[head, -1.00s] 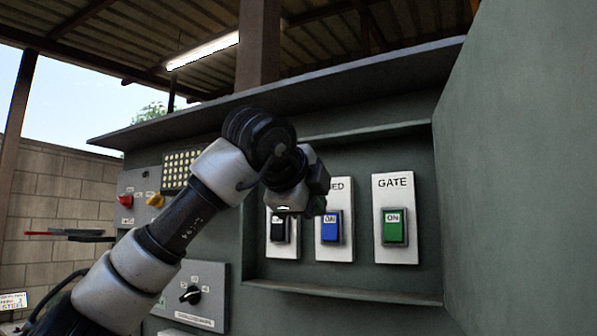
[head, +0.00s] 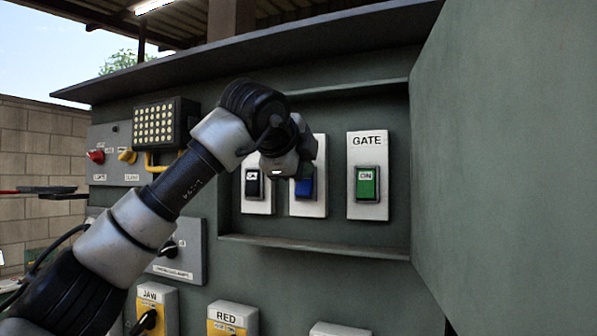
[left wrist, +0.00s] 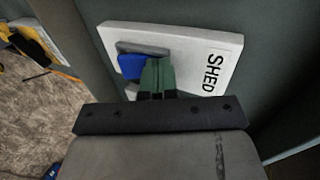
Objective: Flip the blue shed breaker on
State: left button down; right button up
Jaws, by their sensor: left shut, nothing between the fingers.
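The blue shed breaker (head: 304,188) is a rocker on a white plate in the recessed panel, between a black breaker and a green one. My left gripper hides its upper part in the head view. In the left wrist view the blue rocker (left wrist: 131,66) stands on its plate, marked SHED (left wrist: 213,72). My left gripper (left wrist: 157,72) is shut and empty, its green fingers in front of the plate and right beside the rocker. Whether they touch it I cannot tell. In the head view the wrist covers the fingertips. My right gripper is not in view.
The green GATE breaker (head: 367,184) is to the right and the black breaker (head: 254,183) to the left. A ledge (head: 310,247) runs below them. A large grey-green panel (head: 505,170) closes off the right side. Yellow switch boxes (head: 232,318) sit lower down.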

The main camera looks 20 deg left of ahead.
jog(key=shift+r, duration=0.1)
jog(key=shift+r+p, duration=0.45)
jog(key=shift+p, duration=0.05)
dwell(0.4)
